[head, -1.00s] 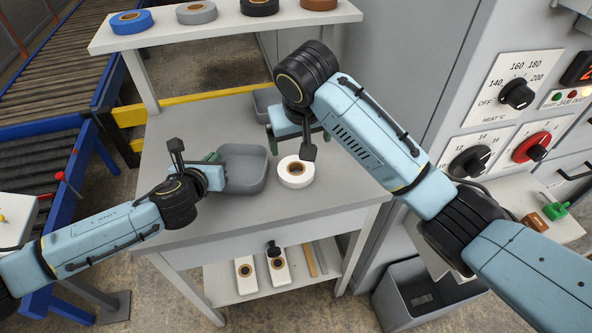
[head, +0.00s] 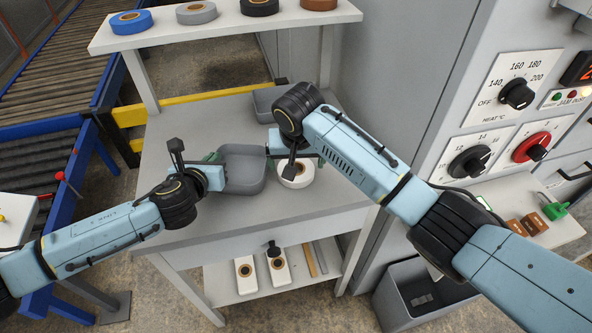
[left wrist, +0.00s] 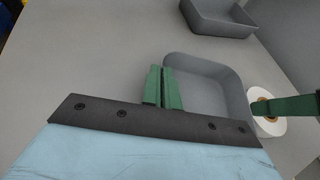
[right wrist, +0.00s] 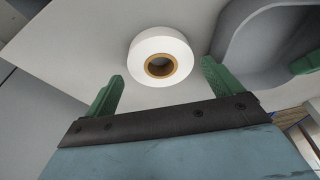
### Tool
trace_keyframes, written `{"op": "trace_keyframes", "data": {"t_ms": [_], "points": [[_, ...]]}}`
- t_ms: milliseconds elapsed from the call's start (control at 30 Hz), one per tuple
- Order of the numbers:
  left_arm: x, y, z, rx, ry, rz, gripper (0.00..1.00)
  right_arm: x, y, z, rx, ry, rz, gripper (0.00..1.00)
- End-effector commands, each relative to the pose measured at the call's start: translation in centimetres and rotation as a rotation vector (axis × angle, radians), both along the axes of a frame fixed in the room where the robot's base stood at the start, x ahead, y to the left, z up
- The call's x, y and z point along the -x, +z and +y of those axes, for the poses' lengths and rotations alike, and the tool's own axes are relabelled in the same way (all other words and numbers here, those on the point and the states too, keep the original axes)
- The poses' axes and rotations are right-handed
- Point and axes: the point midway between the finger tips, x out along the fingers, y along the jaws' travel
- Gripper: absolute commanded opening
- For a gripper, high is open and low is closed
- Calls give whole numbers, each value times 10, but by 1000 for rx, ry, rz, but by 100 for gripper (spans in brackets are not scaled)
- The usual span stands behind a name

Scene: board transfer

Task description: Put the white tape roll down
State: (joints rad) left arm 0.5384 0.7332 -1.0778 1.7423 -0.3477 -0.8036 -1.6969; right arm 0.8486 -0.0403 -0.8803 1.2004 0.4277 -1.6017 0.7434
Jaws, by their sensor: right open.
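The white tape roll (head: 298,182) lies flat on the grey table, right of the grey bin, partly hidden by my right arm in the head view. In the right wrist view the roll (right wrist: 150,45) shows its brown core, just beyond and between the spread green fingers of my right gripper (right wrist: 161,78). That gripper is open, and I see no finger touching the roll. One of its fingers overlaps the roll (left wrist: 262,97) in the left wrist view. My left gripper (left wrist: 162,86) has its fingers together, empty, at the left side of the bin.
The grey bin (head: 243,165) stands left of the roll, with another grey bin (head: 264,103) behind it. A raised shelf (head: 225,27) holds several tape rolls. The heat-dial machine (head: 470,60) stands right. Bare table (head: 215,215) lies in front.

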Motion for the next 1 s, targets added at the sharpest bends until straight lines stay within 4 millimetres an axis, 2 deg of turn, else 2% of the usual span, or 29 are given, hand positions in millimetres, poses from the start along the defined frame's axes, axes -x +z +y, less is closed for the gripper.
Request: {"op": "trace_keyframes", "data": {"t_ms": [200, 467, 800, 1000], "points": [[0, 0, 0, 0, 0, 0, 0, -8, -24, 1, 1, 0, 0, 91], [0, 0, 0, 0, 0, 0, 0, -9, -26, 2, -1, 0, -2, 91], [0, 0, 0, 0, 0, 0, 0, -9, -26, 2, -1, 0, -2, 52], [0, 0, 0, 0, 0, 0, 0, -9, -24, 2, -1, 0, -2, 51]]}}
